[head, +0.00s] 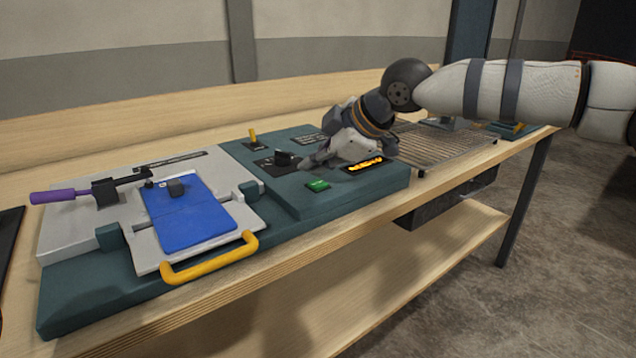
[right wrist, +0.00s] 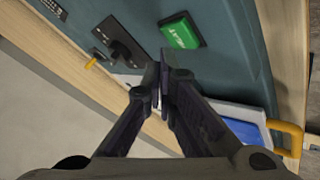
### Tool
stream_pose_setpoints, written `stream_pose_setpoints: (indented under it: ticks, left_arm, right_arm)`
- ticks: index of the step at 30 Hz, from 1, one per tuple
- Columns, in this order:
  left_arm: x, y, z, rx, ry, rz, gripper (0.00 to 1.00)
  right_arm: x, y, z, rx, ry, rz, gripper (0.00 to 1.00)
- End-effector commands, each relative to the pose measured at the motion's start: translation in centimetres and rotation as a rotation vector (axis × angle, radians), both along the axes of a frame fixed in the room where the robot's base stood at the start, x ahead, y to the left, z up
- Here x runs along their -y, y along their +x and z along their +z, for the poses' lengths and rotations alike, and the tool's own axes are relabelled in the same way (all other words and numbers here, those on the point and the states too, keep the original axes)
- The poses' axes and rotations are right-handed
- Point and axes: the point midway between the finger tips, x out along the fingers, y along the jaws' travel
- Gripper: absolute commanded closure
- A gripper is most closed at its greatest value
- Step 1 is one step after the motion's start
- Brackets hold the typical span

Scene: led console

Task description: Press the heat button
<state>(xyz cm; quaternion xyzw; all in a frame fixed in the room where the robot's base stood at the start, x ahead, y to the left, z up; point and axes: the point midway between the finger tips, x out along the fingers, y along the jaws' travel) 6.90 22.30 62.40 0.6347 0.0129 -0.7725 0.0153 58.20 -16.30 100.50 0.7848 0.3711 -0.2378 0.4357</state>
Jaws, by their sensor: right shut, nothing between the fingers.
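The heat button is a green rectangular button (head: 318,185) with small light lettering, set near the front of the teal console (head: 350,195). It also shows in the right wrist view (right wrist: 181,32), unobstructed. My right gripper (head: 308,164) is shut and empty, low over the console. In the head view its fingertips are just behind and slightly left of the button. In the right wrist view the closed tips (right wrist: 165,62) lie just below and left of the button in the picture, apart from it. Their exact height above the console is unclear. My left gripper is in neither view.
A black knob (head: 284,158) stands close beside the fingertips, with a yellow toggle (head: 253,137) farther back. An orange lit display (head: 366,165) is right of the button. A blue pad (head: 190,215) and a yellow handle (head: 210,258) are at left. A metal grate (head: 450,150) lies right.

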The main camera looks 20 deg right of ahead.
Motion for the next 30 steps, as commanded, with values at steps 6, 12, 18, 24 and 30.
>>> stream_pose_setpoints:
  ticks: [6,12,18,24,30]
  left_arm:
    - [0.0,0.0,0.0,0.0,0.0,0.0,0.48]
    - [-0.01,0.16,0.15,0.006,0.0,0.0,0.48]
    - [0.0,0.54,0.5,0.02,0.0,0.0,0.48]
    - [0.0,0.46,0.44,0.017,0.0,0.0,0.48]
    - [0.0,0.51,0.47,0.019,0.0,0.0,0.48]
  right_arm:
    - [-0.01,-0.01,0.0,0.0,0.0,0.0,1.0]
    - [-0.01,-0.02,-0.11,0.001,0.0,-0.001,1.0]
    - [0.01,-0.03,-0.69,0.002,-0.001,0.0,1.0]
    - [0.01,0.0,-0.88,0.0,0.0,0.0,1.0]
    - [-0.01,0.0,-0.96,0.0,0.0,0.0,1.0]
